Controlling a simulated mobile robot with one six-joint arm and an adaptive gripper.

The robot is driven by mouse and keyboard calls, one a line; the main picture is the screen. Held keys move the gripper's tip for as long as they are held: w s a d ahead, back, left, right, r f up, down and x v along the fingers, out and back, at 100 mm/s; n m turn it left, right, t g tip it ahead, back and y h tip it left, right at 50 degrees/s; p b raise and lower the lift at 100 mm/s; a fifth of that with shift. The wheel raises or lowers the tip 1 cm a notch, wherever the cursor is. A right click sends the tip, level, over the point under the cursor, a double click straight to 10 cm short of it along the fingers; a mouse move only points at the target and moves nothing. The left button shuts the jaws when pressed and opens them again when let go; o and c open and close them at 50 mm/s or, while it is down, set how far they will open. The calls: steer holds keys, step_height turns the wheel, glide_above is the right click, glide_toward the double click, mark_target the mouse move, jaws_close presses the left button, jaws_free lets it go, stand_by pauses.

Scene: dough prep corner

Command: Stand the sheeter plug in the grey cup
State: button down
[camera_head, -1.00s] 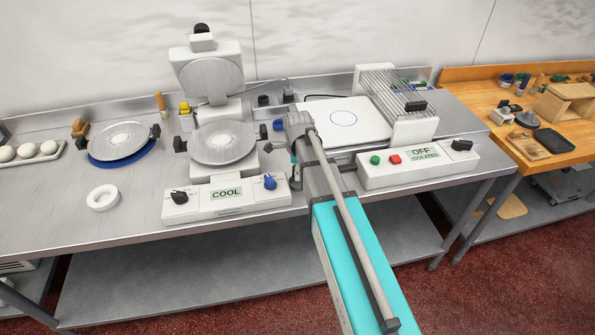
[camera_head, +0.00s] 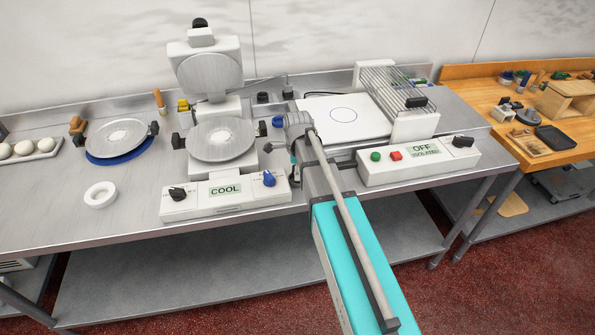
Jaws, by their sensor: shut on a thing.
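My gripper (camera_head: 294,128) is at the far end of my arm, low over the steel bench between the round-plate press and the sheeter. Its fingers are mostly hidden behind its own body. A small blue piece, which looks like the sheeter plug (camera_head: 277,122), shows at its left tip; the rest of it is hidden. The sheeter (camera_head: 418,162) on the right has a panel reading OFF ISOLATED. I cannot pick out the grey cup for certain. Two small dark items (camera_head: 263,97) stand at the back of the bench behind the gripper.
The press (camera_head: 225,195) reads COOL, its upper plate raised, close left of my gripper. The wire rack (camera_head: 392,88) rises at the back right. Bare steel bench (camera_head: 50,200) lies front left.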

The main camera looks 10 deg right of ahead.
steer(key=shift+f, duration=0.35)
steer(key=shift+c, duration=0.7)
jaws_free()
steer(key=shift+r, duration=0.1)
steer(key=shift+r+p, duration=3.85)
steer(key=shift+r, duration=0.15)
steer(key=shift+s+n, duration=0.65)
steer(key=shift+n, duration=0.05)
steer(key=s+n, duration=1.4)
steer(key=n, duration=0.5)
steer(key=shift+s+d+n, duration=0.3)
steer(key=shift+s, duration=0.05)
